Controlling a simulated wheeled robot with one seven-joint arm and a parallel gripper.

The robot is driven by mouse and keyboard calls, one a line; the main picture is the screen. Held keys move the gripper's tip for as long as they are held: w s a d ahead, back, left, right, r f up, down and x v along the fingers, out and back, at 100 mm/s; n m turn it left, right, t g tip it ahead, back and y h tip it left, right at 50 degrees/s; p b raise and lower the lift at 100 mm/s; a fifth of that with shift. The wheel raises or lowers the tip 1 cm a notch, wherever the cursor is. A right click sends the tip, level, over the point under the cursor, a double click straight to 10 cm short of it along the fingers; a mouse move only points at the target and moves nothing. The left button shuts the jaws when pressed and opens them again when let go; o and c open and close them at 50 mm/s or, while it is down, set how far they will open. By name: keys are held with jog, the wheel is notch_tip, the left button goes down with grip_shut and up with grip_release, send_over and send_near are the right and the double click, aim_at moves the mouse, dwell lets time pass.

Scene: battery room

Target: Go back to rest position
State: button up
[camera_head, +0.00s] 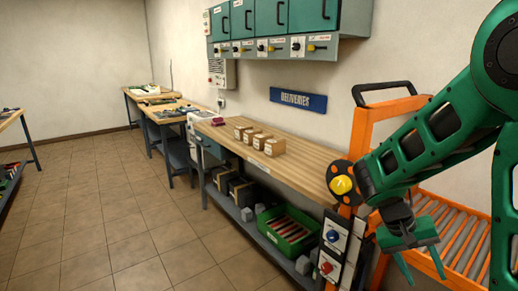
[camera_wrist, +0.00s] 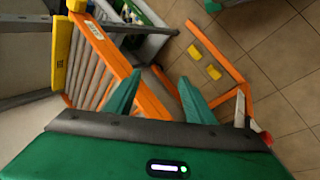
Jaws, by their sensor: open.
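My gripper (camera_head: 424,268) hangs at the lower right of the head view, at the end of my green arm. Its two green fingers point down and stand apart, with nothing between them. In the wrist view my gripper (camera_wrist: 160,95) also shows its fingers spread and empty. Below and beyond the fingers is the orange frame of a roller cart (camera_wrist: 118,60). In the head view the orange cart (camera_head: 382,112) stands behind my arm, and part of it is hidden by the arm.
A wooden workbench (camera_head: 300,170) along the wall bears several small boxes (camera_head: 274,147). A green crate (camera_head: 285,240) sits on its lower shelf. Teal cabinets (camera_head: 275,18) hang above. Another table (camera_head: 10,120) stands at the left edge. The tiled floor (camera_head: 110,220) at left is clear.

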jog(key=s+r+m+t+y, duration=0.1)
jog(key=s+r+y, duration=0.2)
jog(key=s, duration=0.6)
jog(key=s+r+m+t+y, duration=0.1)
jog(key=s+r+y, duration=0.2)
jog(key=s, duration=0.6)
jog(key=shift+r, duration=0.55)
jog(key=shift+w, duration=0.1)
jog(key=shift+w+f, duration=0.25)
jog(key=shift+w, duration=0.25)
